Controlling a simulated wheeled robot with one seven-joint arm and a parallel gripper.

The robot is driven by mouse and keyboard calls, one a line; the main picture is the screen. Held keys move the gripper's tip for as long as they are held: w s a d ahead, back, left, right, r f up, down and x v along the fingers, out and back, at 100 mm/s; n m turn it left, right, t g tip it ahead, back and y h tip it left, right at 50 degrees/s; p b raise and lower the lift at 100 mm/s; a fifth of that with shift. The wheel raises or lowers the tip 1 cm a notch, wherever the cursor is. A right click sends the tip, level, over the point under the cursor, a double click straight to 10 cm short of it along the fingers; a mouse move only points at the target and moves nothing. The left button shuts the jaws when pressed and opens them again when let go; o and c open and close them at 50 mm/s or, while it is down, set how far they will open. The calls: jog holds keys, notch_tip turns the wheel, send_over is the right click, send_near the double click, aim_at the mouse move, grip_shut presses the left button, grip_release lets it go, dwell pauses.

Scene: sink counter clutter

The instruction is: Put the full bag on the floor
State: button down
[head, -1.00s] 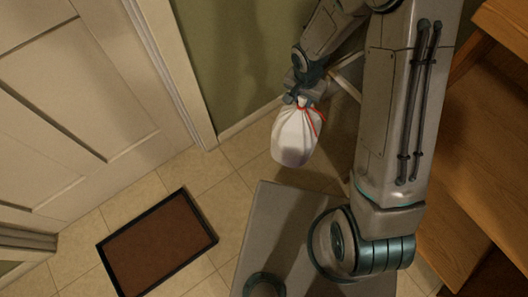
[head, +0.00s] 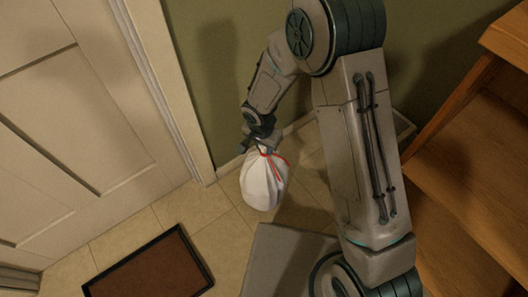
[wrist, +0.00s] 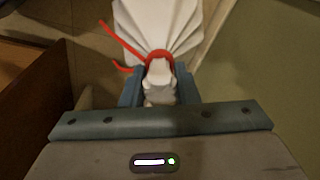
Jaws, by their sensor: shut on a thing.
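The full bag (head: 264,184) is white with a red drawstring tied around its neck. My gripper (head: 260,146) is shut on the gathered neck and the bag hangs upright below it. In the wrist view the neck of the bag (wrist: 159,82) sits between the two blue-grey fingers, with the red string just beyond them. The tiled floor (head: 193,208) lies below the bag. I cannot tell for sure whether the bag's bottom touches the tiles.
A brown doormat (head: 150,270) with a dark border lies on the floor at lower left, before a white door (head: 75,120). A green wall (head: 215,60) stands behind the bag. Wooden furniture (head: 460,160) is on the right. Bare tiles lie between mat and bag.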

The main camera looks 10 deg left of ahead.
jog(key=shift+f+b, duration=0.6)
jog(key=shift+f, duration=1.1)
jog(key=c, duration=1.1)
grip_release()
jog(key=r+p, duration=0.1)
jog(key=r, duration=0.3)
jog(key=s+r+p, duration=0.1)
jog(key=r+p, duration=0.1)
jog(key=r, duration=0.2)
jog(key=r+p, duration=0.1)
jog(key=r, duration=0.3)
jog(key=shift+s+a, duration=0.15)
jog(key=shift+s, duration=0.05)
